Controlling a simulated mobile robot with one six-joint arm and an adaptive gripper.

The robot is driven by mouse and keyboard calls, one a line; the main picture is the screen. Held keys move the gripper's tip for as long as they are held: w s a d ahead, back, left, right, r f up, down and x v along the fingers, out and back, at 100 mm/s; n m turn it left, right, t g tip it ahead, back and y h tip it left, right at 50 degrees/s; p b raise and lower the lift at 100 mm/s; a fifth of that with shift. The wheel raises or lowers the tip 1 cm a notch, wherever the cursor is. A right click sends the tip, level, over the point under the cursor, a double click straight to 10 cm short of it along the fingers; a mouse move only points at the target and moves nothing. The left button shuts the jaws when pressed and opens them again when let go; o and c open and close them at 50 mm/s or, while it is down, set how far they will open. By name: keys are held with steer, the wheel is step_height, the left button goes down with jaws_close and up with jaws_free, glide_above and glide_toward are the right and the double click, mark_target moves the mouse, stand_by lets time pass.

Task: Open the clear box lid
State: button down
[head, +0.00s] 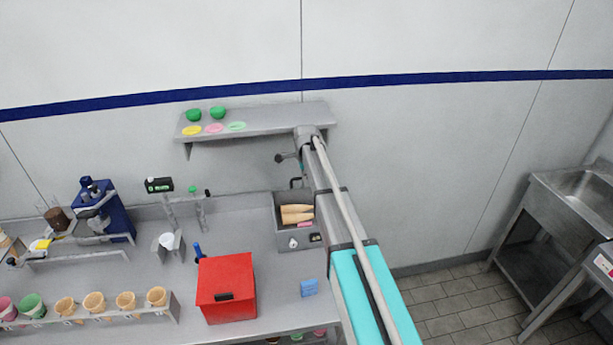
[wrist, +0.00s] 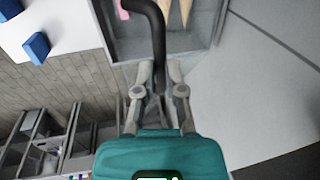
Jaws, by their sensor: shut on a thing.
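The box (head: 284,238) is a grey bin on the counter against the wall, with cones (head: 297,213) and a pink item inside. Its clear lid is hard to make out in either view. A black bent handle (head: 296,181) shows at the back of the box in the head view. In the wrist view the black handle (wrist: 159,40) runs down between the fingers of my gripper (wrist: 158,78), which is shut on it. The box interior (wrist: 135,38) shows just beyond the fingers. In the head view my arm hides most of my gripper and the right side of the box.
A shelf (head: 262,122) with green bowls and coloured discs hangs above the box. A red box (head: 226,288) and a blue block (head: 309,287) stand in front. A cone rack (head: 90,313) is at the lower left. A sink (head: 578,195) stands far right, past open floor.

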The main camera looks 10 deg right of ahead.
steer(key=shift+w+a, duration=0.1)
steer(key=shift+w, duration=0.25)
steer(key=c, duration=1.1)
jaws_free()
steer(key=o, duration=0.4)
steer(key=shift+w+f, duration=0.35)
steer(key=shift+f, duration=0.05)
steer(key=shift+s, duration=0.1)
